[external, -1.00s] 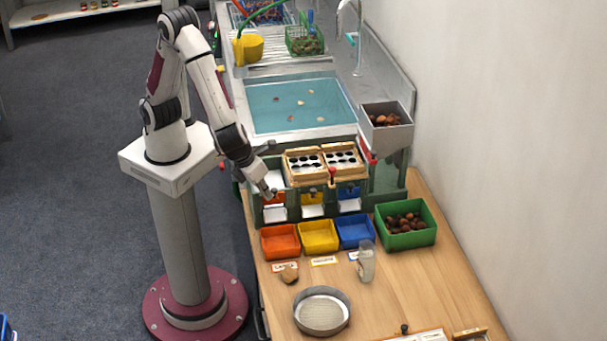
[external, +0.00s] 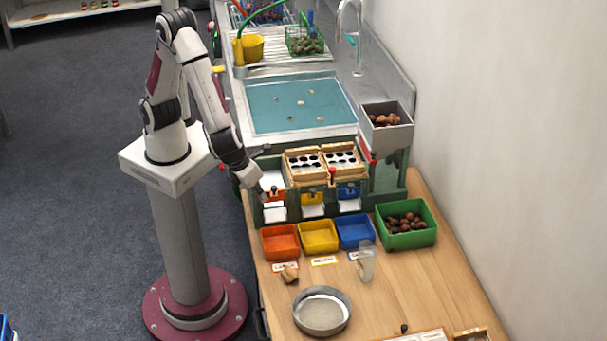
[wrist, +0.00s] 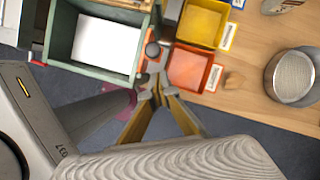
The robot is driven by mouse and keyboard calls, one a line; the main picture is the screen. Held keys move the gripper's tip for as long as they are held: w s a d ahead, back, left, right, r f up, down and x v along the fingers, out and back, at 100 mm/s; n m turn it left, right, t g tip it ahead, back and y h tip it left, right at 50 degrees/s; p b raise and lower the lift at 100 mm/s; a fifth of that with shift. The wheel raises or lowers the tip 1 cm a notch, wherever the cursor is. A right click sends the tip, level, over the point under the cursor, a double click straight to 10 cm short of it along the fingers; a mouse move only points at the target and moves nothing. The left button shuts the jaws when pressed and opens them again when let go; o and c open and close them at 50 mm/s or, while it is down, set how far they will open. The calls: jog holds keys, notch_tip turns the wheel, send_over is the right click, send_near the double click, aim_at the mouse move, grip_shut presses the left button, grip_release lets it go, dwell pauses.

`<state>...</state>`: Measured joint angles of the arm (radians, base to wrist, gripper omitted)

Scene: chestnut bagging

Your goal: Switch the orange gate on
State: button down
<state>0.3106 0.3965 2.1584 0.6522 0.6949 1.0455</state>
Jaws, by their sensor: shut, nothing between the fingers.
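The orange gate (external: 270,198) is at the left end of the green sorter, above the orange bin (external: 281,242). A dark round knob (external: 274,189) stands at it, and a dark ball knob also shows in the wrist view (wrist: 152,49). My gripper (external: 258,187) is at the sorter's left end, just left of this knob. In the wrist view my gripper (wrist: 152,78) has its fingertips together and empty, close below the knob. I cannot tell whether they touch it. The gate panel is partly hidden, so its position is unclear.
The yellow bin (external: 319,236) and blue bin (external: 355,232) stand beside the orange one. A green crate of chestnuts (external: 429,240), a glass (external: 367,262) and a round sieve (external: 343,321) are on the table. Egg-tray-like wooden frames (external: 305,176) top the sorter.

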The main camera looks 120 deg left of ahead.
jog(key=d+v, duration=0.1)
jog(key=v, duration=0.8)
jog(key=shift+s+d, duration=0.2)
jog(key=shift+s, duration=0.05)
jog(key=shift+n, duration=0.3)
dwell(0.5)
jog(key=s+a+r+n+t+h, duration=0.2)
jog(key=s+r+n, duration=0.4)
jog(key=s+n, duration=0.3)
jog(key=s+a+r+n+t+h, duration=0.2)
jog(key=s+a+r+n, duration=0.3)
jog(key=n, duration=0.7)
jog(key=shift+s+a+r, duration=0.2)
jog(key=shift+s+r, duration=0.8)
jog(key=shift+s, duration=0.95)
